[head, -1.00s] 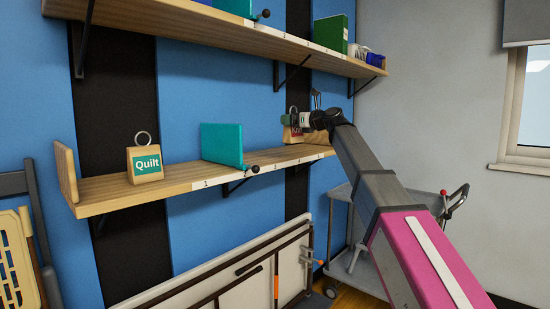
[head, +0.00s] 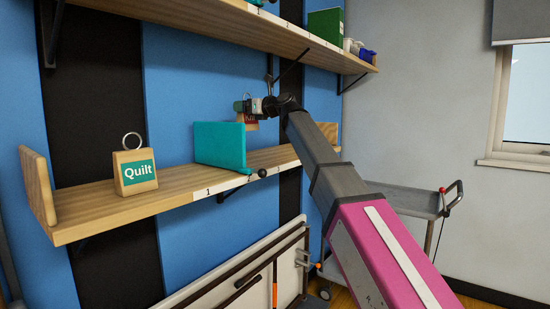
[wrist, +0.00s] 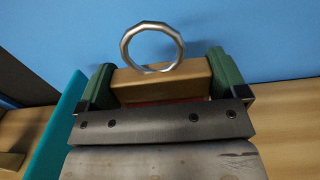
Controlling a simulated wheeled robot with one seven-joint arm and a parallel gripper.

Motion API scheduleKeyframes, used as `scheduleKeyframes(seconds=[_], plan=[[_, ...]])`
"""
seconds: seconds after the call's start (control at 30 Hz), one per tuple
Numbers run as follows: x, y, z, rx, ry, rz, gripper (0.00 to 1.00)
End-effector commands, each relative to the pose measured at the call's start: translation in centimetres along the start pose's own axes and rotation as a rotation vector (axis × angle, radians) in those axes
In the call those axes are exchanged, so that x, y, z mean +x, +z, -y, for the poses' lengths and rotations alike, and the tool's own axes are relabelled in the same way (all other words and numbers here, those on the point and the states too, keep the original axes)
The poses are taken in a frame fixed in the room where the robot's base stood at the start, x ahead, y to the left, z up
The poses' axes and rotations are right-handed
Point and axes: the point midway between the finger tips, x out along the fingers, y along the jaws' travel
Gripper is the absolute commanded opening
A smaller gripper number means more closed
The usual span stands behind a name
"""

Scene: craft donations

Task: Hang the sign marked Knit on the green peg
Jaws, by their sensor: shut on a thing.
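My gripper (head: 250,106) is shut on a wooden sign (head: 249,124) and holds it above the lower shelf. The sign has a red label, partly hidden by the gripper; only part of its lettering shows, possibly the start of Knit. In the wrist view, the sign's wooden body (wrist: 165,82) sits between my two green fingers, with a metal ring (wrist: 180,50) standing up from its top. A second wooden sign (head: 135,172), marked Quilt, stands upright on the lower shelf at the left, ring on top. I cannot make out a green peg.
A teal divider (head: 220,144) stands on the lower shelf (head: 90,217), left of my gripper. The upper shelf (head: 200,22) and its brackets are overhead, with a green box (head: 325,24). A grey trolley (head: 405,201) stands at the right.

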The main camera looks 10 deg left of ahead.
Motion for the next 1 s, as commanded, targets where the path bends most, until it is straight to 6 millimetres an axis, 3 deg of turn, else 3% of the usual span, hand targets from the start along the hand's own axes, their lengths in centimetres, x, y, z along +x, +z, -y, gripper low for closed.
scheduleKeyframes(seconds=[0.17, 0.63, 1.0], plan=[[-0.7, -0.9, 1.3, 0.001, -0.002, -0.001, 0.64], [-5.0, -6.1, 8.9, 0.001, -0.002, 0.000, 0.64], [-5.8, -8.3, 10.2, 0.001, 0.000, -0.001, 0.64]])
